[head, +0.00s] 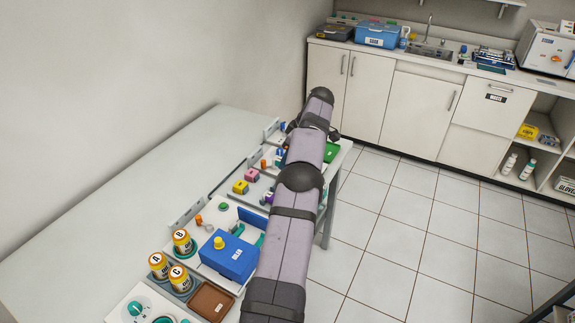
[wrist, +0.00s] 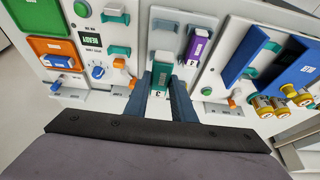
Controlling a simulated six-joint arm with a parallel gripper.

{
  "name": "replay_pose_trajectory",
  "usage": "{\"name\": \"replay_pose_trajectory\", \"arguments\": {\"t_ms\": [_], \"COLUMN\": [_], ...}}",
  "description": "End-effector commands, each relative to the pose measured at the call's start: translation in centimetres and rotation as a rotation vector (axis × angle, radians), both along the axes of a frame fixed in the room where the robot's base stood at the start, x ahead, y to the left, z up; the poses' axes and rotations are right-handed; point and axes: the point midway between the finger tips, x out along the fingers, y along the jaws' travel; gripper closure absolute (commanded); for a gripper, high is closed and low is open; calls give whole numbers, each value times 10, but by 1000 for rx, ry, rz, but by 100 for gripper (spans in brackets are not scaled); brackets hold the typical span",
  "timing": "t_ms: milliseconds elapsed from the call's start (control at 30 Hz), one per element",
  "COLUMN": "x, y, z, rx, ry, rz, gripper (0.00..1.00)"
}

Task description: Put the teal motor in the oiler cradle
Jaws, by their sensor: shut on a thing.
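The teal motor (wrist: 161,72) is between the two fingers of my gripper (wrist: 162,92) in the wrist view; a white label with a 3 shows on it. My gripper is shut on it, above a white panel. In the head view my arm covers most of the gripper area. A blue box with a yellow knob (head: 229,261) stands on the near part of the table; it also shows at the right of the wrist view (wrist: 300,72). It may be the oiler. A blue upright plate (wrist: 240,60) with teal parts stands beside it. I cannot tell which part is the cradle.
A purple motor (wrist: 198,46) sits just right of the teal one. Lettered bottles (head: 182,242) stand left of the blue box, beside a brown tray (head: 211,301). A green tray (wrist: 55,18) and an orange tray (wrist: 38,50) lie at the left. The table's left side (head: 110,215) is clear.

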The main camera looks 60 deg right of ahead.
Motion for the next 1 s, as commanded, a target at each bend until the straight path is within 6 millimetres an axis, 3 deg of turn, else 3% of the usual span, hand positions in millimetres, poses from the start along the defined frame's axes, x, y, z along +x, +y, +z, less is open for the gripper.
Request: {"name": "replay_pose_trajectory", "arguments": {"t_ms": [267,467,700,1000], "x": [10,27,44,47], "y": [8,25,59,112], "z": [2,3,0,-6], "rx": [1,3,3,2], "ry": [0,0,1,1], "rz": [15,35,48,38], "gripper": [100,100,100,100]}}
